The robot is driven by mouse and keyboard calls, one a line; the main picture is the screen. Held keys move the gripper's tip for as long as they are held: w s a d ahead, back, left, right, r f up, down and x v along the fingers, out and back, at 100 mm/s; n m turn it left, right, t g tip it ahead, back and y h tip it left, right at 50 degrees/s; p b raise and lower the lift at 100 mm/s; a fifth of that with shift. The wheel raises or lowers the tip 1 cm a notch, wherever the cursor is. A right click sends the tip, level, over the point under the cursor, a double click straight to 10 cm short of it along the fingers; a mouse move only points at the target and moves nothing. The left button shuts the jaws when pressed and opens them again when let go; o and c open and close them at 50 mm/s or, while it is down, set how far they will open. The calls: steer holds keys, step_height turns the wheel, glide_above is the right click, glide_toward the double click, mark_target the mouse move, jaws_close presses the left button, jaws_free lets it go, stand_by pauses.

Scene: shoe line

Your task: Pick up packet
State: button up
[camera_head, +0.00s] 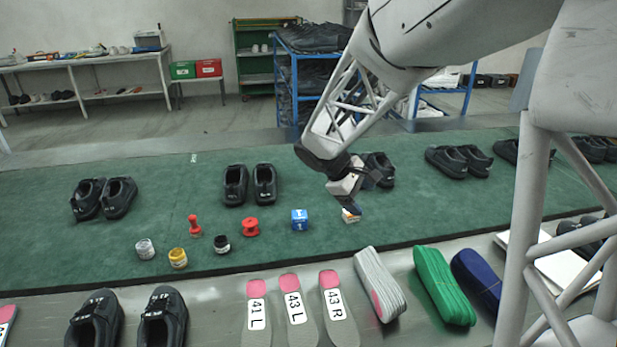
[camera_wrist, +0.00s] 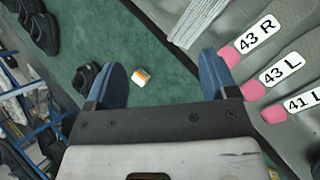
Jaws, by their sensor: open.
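The packet is probably the small white and orange item (camera_head: 350,215) on the green mat, just below my gripper (camera_head: 358,198) in the head view. It shows more clearly in the wrist view (camera_wrist: 140,77), lying between the lines of my two blue fingers (camera_wrist: 163,72), nearer the left one. My gripper is open and empty, with its fingers spread wide. It appears to be above the packet, not touching it. The gripper partly hides the packet in the head view.
A blue box (camera_head: 299,219), a red spool (camera_head: 251,227) and several small jars stand left of the packet. Black shoes (camera_head: 378,168) are behind it. Insoles (camera_head: 293,310), grey laces (camera_head: 379,283) and green laces (camera_head: 443,285) lie along the front edge.

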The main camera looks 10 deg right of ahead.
steer(key=w+f+n+h, duration=0.2)
steer(key=w+f+n, duration=0.1)
steer(key=w+f, duration=0.5)
steer(key=w+d+f+n+t+h, duration=0.1)
steer(key=w+f+n, duration=0.3)
steer(key=w+f, duration=0.5)
steer(key=w+f+n+t+h, duration=0.1)
steer(key=w+f+n+h, duration=0.2)
steer(key=w+f, duration=0.6)
steer(key=shift+w+d+n, duration=0.35)
steer(key=shift+w+n, duration=0.05)
steer(key=shift+x, duration=1.1)
steer(key=shift+d, duration=0.15)
steer(key=shift+w+r+x, duration=0.1)
steer(key=shift+x, duration=1.15)
steer(key=shift+w+r+x, duration=0.1)
steer(key=shift+r+x, duration=0.05)
steer(key=shift+x, duration=1.1)
steer(key=shift+c, duration=0.3)
steer(key=c, duration=1)
